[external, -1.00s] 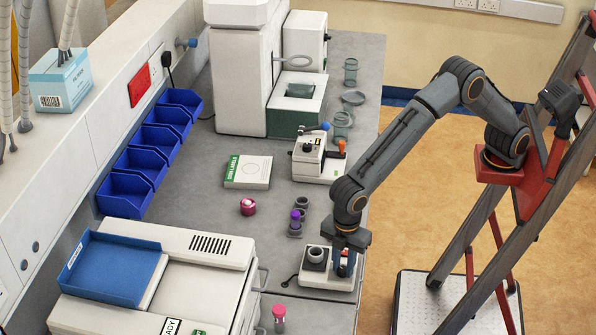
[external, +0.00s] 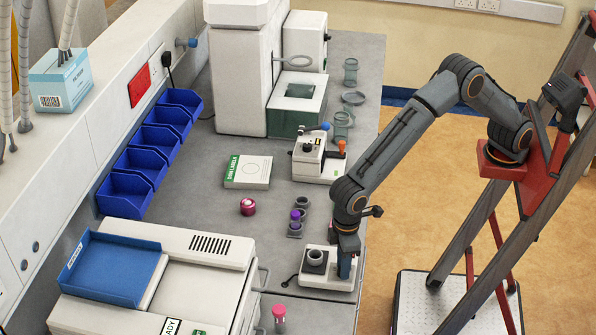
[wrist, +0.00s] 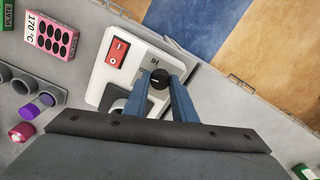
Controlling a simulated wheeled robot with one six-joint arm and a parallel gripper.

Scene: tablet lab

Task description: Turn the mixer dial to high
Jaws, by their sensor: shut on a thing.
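The mixer (external: 318,284) is a small white unit at the bench's front edge, with a grey round cup holder (external: 315,257) on top. In the wrist view its white top (wrist: 112,61) carries a red rocker switch (wrist: 117,52). The small black dial (wrist: 159,79) sits beside printed letters that appear upside down. My gripper (wrist: 160,88) points down over the mixer, its blue fingers on both sides of the dial and shut on it. In the external view my gripper (external: 346,268) hides the dial. I cannot read the dial's exact setting.
A pink-capped vial (external: 279,315) is at front left. A white device with an orange lever (external: 318,165) stands farther back.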

